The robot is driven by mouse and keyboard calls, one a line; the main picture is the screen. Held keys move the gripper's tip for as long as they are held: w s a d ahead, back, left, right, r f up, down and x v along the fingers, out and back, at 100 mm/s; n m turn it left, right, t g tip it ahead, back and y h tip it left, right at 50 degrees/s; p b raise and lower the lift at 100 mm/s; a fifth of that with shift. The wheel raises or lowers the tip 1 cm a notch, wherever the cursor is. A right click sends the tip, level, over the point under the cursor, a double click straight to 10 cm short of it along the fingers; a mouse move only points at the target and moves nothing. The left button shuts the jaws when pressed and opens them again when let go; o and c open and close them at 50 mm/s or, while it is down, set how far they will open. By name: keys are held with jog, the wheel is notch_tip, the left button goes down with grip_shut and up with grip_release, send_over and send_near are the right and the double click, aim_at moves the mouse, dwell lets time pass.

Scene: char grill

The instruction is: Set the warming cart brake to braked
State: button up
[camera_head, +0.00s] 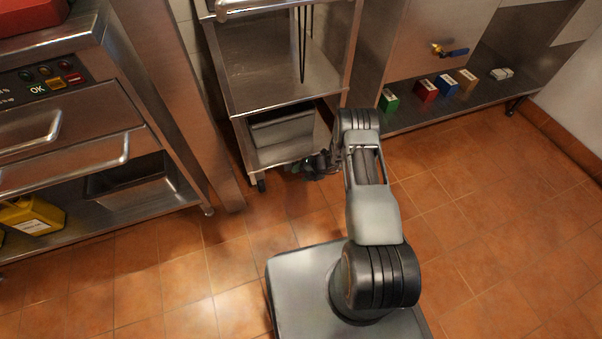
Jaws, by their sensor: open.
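The warming cart (240,95) is a steel trolley with open shelves and a push handle (255,8) at its top. It stands ahead of me, left of my arm. One small dark caster (261,184) shows under its front left corner. My gripper (312,166) is low, at the cart's lower right front, close to the bottom shelf edge. It is open and seems empty, small and dark in the picture. My arm hides the cart's front right corner and anything at the wheel there. I cannot make out a brake lever or its setting.
A metal pan (283,135) sits on the cart's bottom shelf. At left is a steel counter (92,108) with drawers and a yellow container (32,215). At right, a low shelf (410,117) holds several small coloured boxes. The tiled floor (500,230) at right is clear.

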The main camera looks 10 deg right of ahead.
jog(key=p+v, duration=0.5)
jog(key=v, duration=0.9)
jog(key=s+a+r+n+g+h+p, duration=0.15)
jog(key=r+n+p, duration=0.45)
jog(key=r, duration=0.7)
jog(key=s+a+r+n+p, duration=0.1)
jog(key=a+r+n+p, duration=0.25)
jog(key=r+n, duration=0.65)
jog(key=s+a+r+n+g+h+p, duration=0.15)
jog(key=r+n+p, duration=0.3)
jog(key=r, duration=1.25)
jog(key=s+r+n+t+h+p, duration=0.1)
jog(key=s+r+n+p, duration=0.4)
jog(key=r+n, duration=0.2)
jog(key=s+a+r+n+h+p, duration=0.1)
jog(key=s+r+n+p, duration=0.4)
jog(key=r, duration=0.6)
jog(key=s+r+n+t+h+p, duration=0.1)
jog(key=s+r+n+h+p, duration=0.2)
jog(key=r+n, duration=0.6)
jog(key=s+r+p, duration=0.1)
jog(key=s+p, duration=0.1)
jog(key=s, duration=0.1)
jog(key=shift+s+t, duration=0.3)
jog(key=shift+s, duration=0.05)
